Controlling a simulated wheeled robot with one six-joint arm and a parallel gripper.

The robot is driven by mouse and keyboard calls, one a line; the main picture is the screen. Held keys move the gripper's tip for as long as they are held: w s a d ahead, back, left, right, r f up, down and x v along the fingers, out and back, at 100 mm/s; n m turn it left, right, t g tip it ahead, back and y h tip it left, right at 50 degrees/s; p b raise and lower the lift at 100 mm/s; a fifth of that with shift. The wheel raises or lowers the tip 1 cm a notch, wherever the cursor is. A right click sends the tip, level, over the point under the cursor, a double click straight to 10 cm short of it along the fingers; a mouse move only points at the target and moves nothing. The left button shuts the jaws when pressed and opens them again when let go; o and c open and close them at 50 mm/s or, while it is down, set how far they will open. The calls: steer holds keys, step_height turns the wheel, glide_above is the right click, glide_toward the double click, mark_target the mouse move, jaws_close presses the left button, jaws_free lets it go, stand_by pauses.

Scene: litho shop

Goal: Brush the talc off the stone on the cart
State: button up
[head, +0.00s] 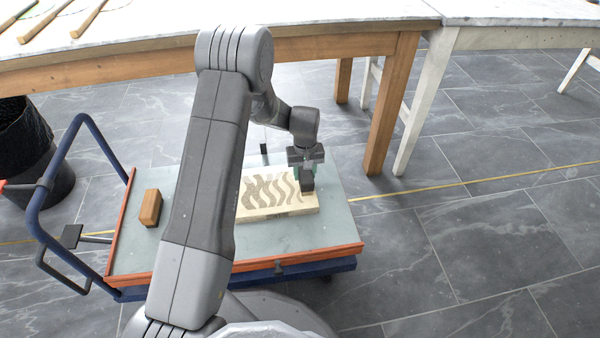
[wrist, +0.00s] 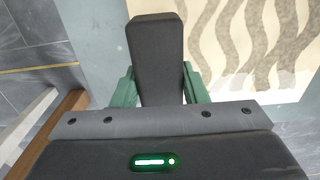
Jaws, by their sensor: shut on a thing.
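The stone (head: 285,209) is a pale cream slab with wavy grey-brown bands, lying flat on the cart (head: 170,245). The bands also show on the stone in the wrist view (wrist: 240,50); I cannot tell talc apart from the stone's pale surface. My gripper (head: 306,168) is over the stone's right end, pointing down. Its green fingers are shut on a dark grey block-shaped brush (wrist: 157,50). The brush's lower end is at or just above the stone near its right edge; contact is not clear, and any bristles are hidden.
A brown wooden block (head: 150,207) sits on the cart's left side. The cart has an orange-red rim (head: 330,254) and a blue push handle (head: 60,150). A wooden table (head: 340,45) stands behind, a white-legged table (head: 480,40) to its right. The right floor is clear.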

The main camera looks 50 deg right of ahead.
steer(key=shift+s+d+f, duration=0.1)
steer(key=shift+s+d, duration=0.95)
steer(key=shift+d, duration=0.25)
steer(key=shift+w+d, duration=0.55)
steer(key=shift+w, duration=0.15)
steer(key=shift+w+a, duration=1.1)
steer(key=shift+a, duration=0.25)
steer(key=shift+w+a, duration=1.1)
steer(key=shift+a, duration=0.25)
steer(key=shift+w+a, duration=1.1)
steer(key=shift+a, duration=0.2)
steer(key=shift+w+a, duration=1.1)
steer(key=shift+a, duration=0.25)
steer(key=shift+w+a, duration=1.45)
steer(key=shift+a, duration=0.25)
steer(key=shift+w+a, duration=1.5)
steer(key=shift+a, duration=0.2)
steer(key=shift+w+a, duration=1.45)
steer(key=shift+a, duration=0.25)
steer(key=shift+w+d, duration=0.6)
steer(key=shift+d, duration=0.05)
steer(key=shift+s+d, duration=1.85)
steer(key=shift+d, duration=0.35)
steer(key=shift+s+d, duration=1.85)
steer(key=shift+d, duration=0.3)
steer(key=shift+s+d, duration=1.85)
steer(key=shift+d, duration=0.35)
